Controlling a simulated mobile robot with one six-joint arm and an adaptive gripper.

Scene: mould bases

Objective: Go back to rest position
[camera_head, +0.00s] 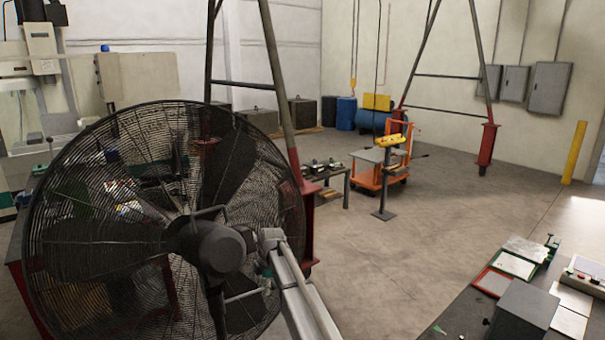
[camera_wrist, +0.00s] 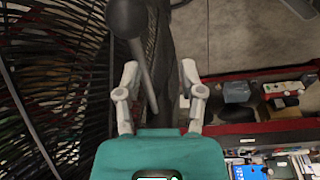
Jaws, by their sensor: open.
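My gripper (camera_wrist: 157,85) shows in the wrist view with its two pale fingers apart. No held object shows between the fingers; a dark bar of the fan passes behind them. I cannot tell whether the gripper touches the fan.
A red-edged bench (camera_wrist: 270,138) with small items lies at the right of the wrist view. A dark table (camera_head: 470,310) with trays stands at the lower right of the head view. A red-footed gantry frame (camera_head: 305,220) stands behind the fan. The middle floor (camera_head: 400,255) is clear.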

